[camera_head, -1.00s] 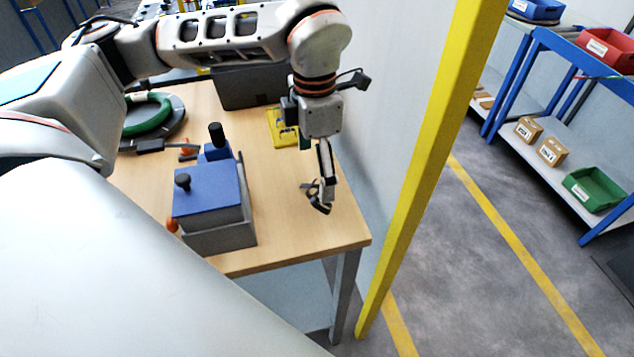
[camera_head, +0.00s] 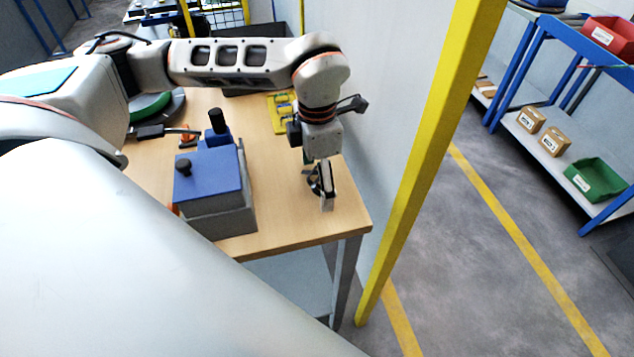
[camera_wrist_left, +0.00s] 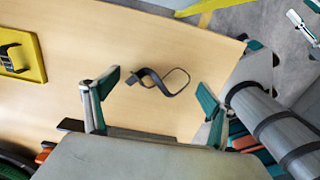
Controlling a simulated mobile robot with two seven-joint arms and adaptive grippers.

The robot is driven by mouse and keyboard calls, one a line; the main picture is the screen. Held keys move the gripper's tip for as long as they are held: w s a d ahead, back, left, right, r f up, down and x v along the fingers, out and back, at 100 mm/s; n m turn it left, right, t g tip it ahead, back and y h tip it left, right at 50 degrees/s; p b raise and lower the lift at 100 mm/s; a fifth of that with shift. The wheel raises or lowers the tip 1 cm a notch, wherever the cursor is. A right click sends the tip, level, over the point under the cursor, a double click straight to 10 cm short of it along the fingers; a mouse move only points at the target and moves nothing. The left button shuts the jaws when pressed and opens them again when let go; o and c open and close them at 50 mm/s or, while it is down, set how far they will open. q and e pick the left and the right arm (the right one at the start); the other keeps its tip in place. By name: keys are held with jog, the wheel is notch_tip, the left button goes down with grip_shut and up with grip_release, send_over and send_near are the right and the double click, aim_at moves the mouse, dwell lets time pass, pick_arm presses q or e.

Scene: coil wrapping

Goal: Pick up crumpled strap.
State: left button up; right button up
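The crumpled strap (camera_wrist_left: 174,93) is a thin dark band in a twisted loop on the wooden table. It lies ahead of and between the fingers of my left gripper (camera_wrist_left: 157,86) in the left wrist view. The fingers with teal pads are spread wide, with nothing held between them. In the head view my left gripper (camera_head: 326,196) points down over the table near its right end. There the strap (camera_head: 312,183) shows only in part, just left of and behind the fingers.
A grey box with a blue lid (camera_head: 207,172) and black knobs stands left of the gripper. A yellow tray (camera_head: 279,122) lies behind. A green coil (camera_head: 150,107) sits at the back left. A wall and yellow post (camera_head: 430,130) border the table's right side.

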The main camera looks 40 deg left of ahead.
pick_arm(q)
jog(key=c, duration=0.5)
jog(key=shift+o, duration=0.2)
